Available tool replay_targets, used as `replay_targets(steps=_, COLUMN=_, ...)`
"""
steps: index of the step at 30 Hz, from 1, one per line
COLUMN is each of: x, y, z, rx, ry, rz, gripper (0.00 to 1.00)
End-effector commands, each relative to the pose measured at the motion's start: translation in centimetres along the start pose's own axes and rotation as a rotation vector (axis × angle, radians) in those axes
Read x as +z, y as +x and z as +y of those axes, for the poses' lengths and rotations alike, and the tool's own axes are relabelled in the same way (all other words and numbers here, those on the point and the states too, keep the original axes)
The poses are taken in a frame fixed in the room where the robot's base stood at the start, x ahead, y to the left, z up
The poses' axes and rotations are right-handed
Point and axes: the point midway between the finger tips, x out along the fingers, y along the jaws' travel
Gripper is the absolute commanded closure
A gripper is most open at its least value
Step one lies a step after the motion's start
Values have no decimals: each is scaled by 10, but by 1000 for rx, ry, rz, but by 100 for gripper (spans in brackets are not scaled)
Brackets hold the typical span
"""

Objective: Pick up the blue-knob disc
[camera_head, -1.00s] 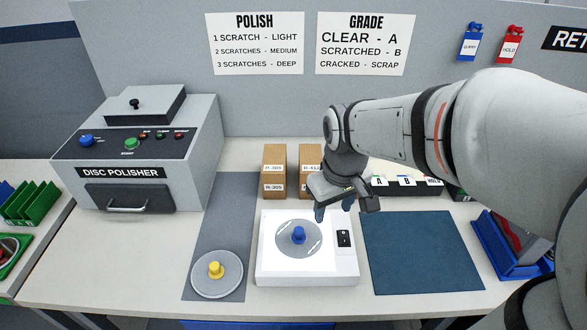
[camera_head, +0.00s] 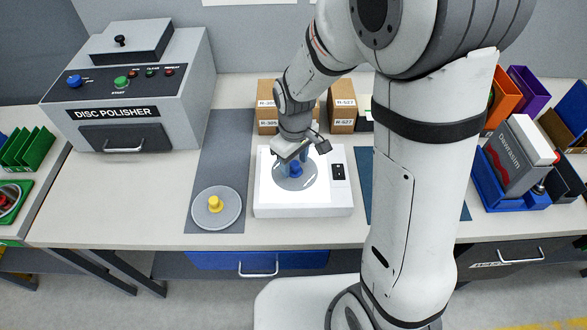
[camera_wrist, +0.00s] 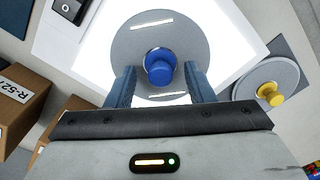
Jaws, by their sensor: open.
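The blue-knob disc (camera_head: 283,181) is a grey disc with a blue knob (camera_head: 295,169) at its centre. It lies on the lit top of a white light box (camera_head: 304,209). In the wrist view the disc (camera_wrist: 128,45) shows two bright streaks, one on either side of the knob (camera_wrist: 160,68). My gripper (camera_wrist: 158,80) is open, with its blue fingers on either side of the knob's near edge. In the head view my gripper (camera_head: 292,160) is just above the knob and partly covers the disc. I cannot tell whether the fingers touch anything.
A yellow-knob disc (camera_head: 228,206) lies on a grey mat (camera_head: 216,150) left of the light box. The disc polisher (camera_head: 150,95) stands at the back left. Cardboard boxes (camera_head: 342,112) stand behind the light box. A blue bin (camera_head: 515,195) with a box is at right.

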Motion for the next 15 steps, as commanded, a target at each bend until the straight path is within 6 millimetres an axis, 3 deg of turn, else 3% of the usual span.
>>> replay_targets(steps=8, x=0, y=5, z=0, rx=1, ry=0, rz=2, gripper=52)
replay_targets(steps=15, x=0, y=5, z=0, rx=1, ry=0, rz=2, gripper=70)
